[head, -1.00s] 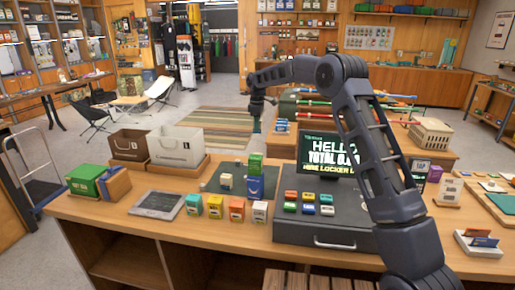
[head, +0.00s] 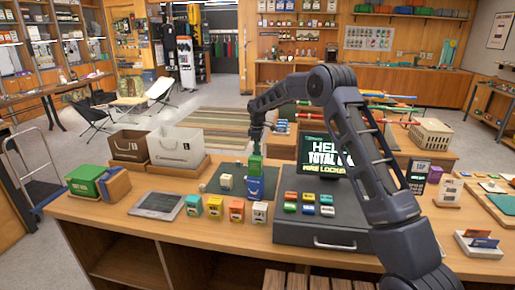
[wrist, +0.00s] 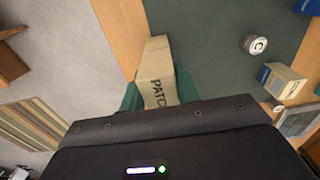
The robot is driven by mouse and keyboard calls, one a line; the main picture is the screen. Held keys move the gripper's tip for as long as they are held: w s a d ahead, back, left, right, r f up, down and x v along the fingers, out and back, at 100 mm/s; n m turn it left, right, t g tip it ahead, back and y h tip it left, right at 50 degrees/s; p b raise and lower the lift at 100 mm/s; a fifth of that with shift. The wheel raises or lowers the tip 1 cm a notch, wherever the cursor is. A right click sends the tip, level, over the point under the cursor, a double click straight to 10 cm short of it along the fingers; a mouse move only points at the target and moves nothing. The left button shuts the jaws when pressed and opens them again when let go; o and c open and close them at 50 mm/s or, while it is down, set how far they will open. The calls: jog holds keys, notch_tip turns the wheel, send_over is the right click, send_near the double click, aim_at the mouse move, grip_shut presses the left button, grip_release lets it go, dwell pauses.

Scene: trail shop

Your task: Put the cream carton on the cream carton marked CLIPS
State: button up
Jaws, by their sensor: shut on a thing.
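My gripper (head: 256,148) is low at the back of the counter, pointing down, at the top of a green shape (head: 255,163) above a blue carton (head: 255,187). In the wrist view it is shut on a cream carton (wrist: 158,88) marked with letters that start PATC. Green surfaces flank that carton; I cannot tell if they are fingers. In the head view I cannot make the held carton out. The wrist view shows a cream carton (wrist: 288,80) at right. I cannot read CLIPS on either.
A row of small cartons (head: 215,208) stands along the counter front. A dark tablet (head: 157,205) lies left of it. Two bins (head: 175,147) stand behind. A screen (head: 325,155) and dark drawer unit (head: 315,232) are at right. A small round tin (wrist: 254,43) is on the mat.

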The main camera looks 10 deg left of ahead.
jog(key=o, duration=1)
jog(key=shift+f, duration=0.1)
